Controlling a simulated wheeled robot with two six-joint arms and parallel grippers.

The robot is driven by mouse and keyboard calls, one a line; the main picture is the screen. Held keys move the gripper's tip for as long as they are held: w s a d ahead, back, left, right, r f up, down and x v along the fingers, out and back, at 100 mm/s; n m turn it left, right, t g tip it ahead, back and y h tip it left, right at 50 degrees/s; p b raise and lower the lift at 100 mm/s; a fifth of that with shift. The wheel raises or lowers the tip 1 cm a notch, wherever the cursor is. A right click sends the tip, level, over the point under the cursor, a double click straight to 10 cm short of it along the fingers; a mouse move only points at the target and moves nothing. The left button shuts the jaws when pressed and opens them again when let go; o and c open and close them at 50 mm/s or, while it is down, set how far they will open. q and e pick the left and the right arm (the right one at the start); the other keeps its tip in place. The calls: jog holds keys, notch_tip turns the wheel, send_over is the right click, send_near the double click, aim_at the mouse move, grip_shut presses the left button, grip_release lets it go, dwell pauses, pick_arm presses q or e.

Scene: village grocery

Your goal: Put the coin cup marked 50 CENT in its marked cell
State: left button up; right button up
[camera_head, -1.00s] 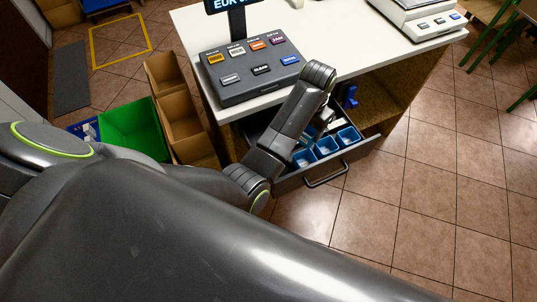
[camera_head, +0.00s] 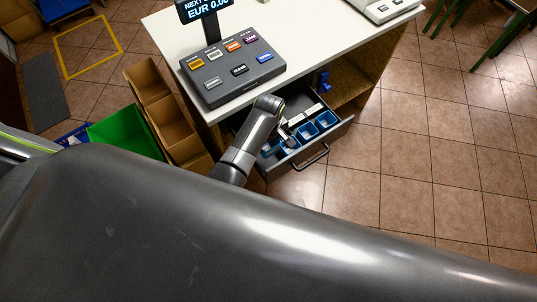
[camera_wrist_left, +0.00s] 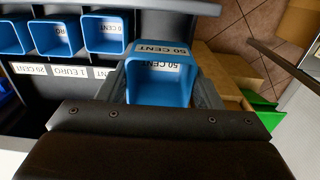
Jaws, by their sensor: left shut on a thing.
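The blue coin cup marked 50 CENT (camera_wrist_left: 158,90) is between the fingers of my left gripper (camera_wrist_left: 160,88), which is shut on it. The cup looks upright and its far wall shows its label. The dark cell beyond that label looks empty. In the head view my left gripper (camera_head: 286,133) is over the left part of the open drawer (camera_head: 318,148). The held cup is hard to make out there, and its height above the drawer floor is unclear.
Several blue cups (camera_head: 326,119) stand in a row in the drawer. A label strip (camera_wrist_left: 70,71) runs beside them. The counter (camera_head: 300,50) with the key panel (camera_head: 235,70) is above the drawer. Cardboard boxes (camera_head: 172,128) and a green crate (camera_head: 125,128) stand left.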

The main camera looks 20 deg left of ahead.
pick_arm(q)
notch_tip(320, 180, down, 5)
jog(key=b, duration=0.4)
jog(key=shift+f+b, duration=0.75)
jog(key=shift+b, duration=0.1)
notch_tip(320, 180, down, 3)
jog(key=b, duration=0.3)
jog(key=shift+r, duration=0.15)
jog(key=shift+r, duration=0.1)
jog(key=shift+f, duration=0.6)
jog(key=o, duration=0.9)
jog(key=shift+o, duration=0.2)
jog(key=shift+f, duration=0.1)
